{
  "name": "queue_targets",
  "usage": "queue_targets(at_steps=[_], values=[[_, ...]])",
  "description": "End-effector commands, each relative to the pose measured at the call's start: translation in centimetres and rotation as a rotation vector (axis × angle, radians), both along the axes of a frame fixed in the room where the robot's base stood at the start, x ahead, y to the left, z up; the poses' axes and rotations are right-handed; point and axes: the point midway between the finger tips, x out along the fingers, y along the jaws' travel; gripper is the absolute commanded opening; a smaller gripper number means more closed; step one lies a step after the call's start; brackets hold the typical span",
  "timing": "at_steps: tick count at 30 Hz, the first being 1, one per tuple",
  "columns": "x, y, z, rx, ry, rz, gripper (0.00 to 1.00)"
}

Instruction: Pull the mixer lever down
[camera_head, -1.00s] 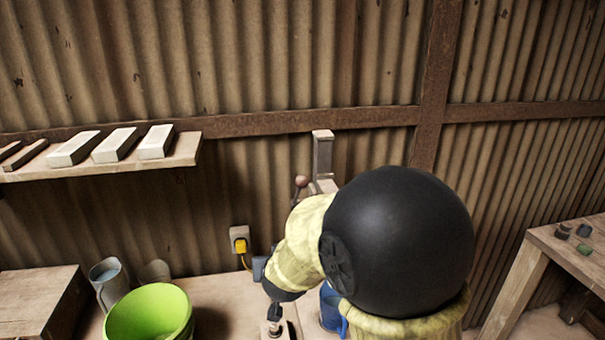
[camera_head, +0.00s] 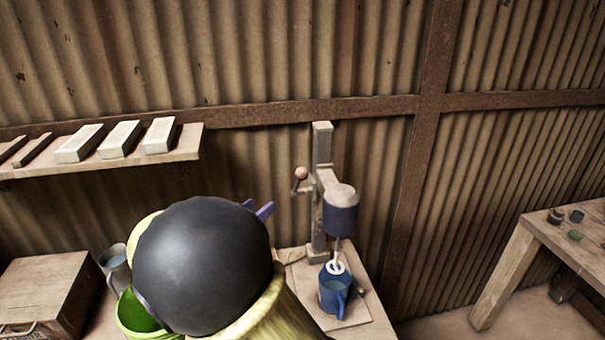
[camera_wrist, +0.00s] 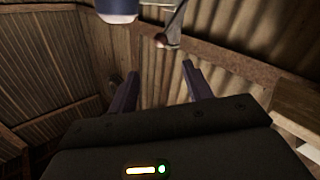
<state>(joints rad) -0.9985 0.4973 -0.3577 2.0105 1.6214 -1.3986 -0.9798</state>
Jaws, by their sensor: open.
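The mixer stand (camera_head: 321,190) is a grey upright post with a blue cylindrical motor head (camera_head: 341,212) on its right side. The lever (camera_head: 301,178) sticks out at the post's left and ends in a pinkish round knob. A whisk hangs from the head into a blue jug (camera_head: 334,290) on the base board. My gripper (camera_head: 262,210) is mostly hidden behind my arm, left of and below the lever. In the wrist view, my gripper (camera_wrist: 158,85) is open and empty, with the lever knob (camera_wrist: 161,40) beyond its fingertips and the motor head (camera_wrist: 117,8) at the top edge.
A green bucket (camera_head: 135,318) and grey jug (camera_head: 114,262) stand at left, partly behind my arm, beside a wooden crate (camera_head: 45,295). A wall shelf (camera_head: 190,146) with pale blocks is above. A wooden table (camera_head: 530,240) stands at right. The space left of the lever is clear.

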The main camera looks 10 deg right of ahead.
Motion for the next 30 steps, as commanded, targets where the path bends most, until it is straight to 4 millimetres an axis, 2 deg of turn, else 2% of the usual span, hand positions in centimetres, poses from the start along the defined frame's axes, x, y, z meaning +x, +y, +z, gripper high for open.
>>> queue_targets(at_steps=[8,30], values=[[1.3,-1.4,0.2,0.000,0.000,-0.001,0.50],[10.0,-10.9,0.2,0.000,0.001,-0.001,0.50]])
